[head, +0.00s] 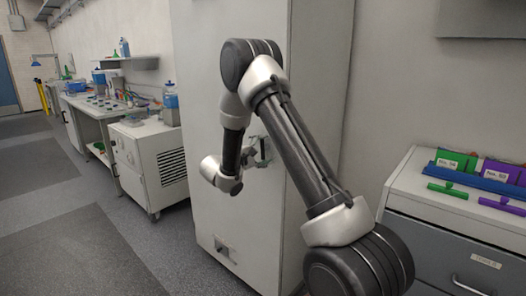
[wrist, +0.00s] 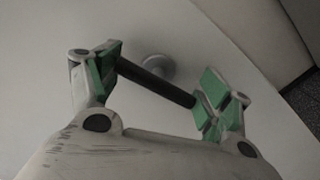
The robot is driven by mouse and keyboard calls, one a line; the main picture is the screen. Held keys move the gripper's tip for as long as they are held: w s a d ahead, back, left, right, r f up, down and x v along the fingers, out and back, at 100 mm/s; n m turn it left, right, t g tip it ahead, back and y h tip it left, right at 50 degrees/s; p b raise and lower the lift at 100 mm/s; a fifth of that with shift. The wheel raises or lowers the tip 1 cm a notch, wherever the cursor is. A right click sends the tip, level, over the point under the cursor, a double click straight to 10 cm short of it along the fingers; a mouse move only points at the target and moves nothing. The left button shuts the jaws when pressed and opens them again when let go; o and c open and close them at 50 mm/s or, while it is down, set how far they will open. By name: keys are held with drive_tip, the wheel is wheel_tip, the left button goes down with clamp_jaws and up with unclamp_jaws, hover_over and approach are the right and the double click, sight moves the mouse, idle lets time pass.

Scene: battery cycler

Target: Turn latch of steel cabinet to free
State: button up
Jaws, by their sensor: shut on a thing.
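The steel cabinet (head: 205,95) is tall and pale and stands in the middle of the head view, its door shut. In the wrist view its pale door (wrist: 190,30) fills the background. The latch (wrist: 155,82) is a dark bar lying aslant in front of a round grey hub (wrist: 158,67). My gripper (wrist: 158,84) has its green pads at the two ends of the bar and is shut on it. In the head view my gripper (head: 262,153) is at the door at mid height; the latch is too small and covered there to make out.
A grey drawer unit (head: 425,242) with green, blue and purple items on top stands at the right. A white wheeled unit (head: 132,160) and benches line the left wall. Low on the cabinet is a small fitting (head: 224,248). The floor (head: 90,225) at the left is clear.

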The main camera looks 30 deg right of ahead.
drive_tip(key=shift+f+m, duration=0.35)
drive_tip(key=shift+m, duration=0.25)
drive_tip(key=shift+c, duration=0.2)
drive_tip(key=shift+m, duration=0.3)
drive_tip(key=o, duration=0.7)
drive_tip(key=shift+d+f, duration=0.1)
drive_tip(key=shift+o, duration=0.2)
drive_tip(key=shift+w+r, duration=0.1)
drive_tip(key=shift+r, duration=0.2)
drive_tip(key=v, duration=1.2)
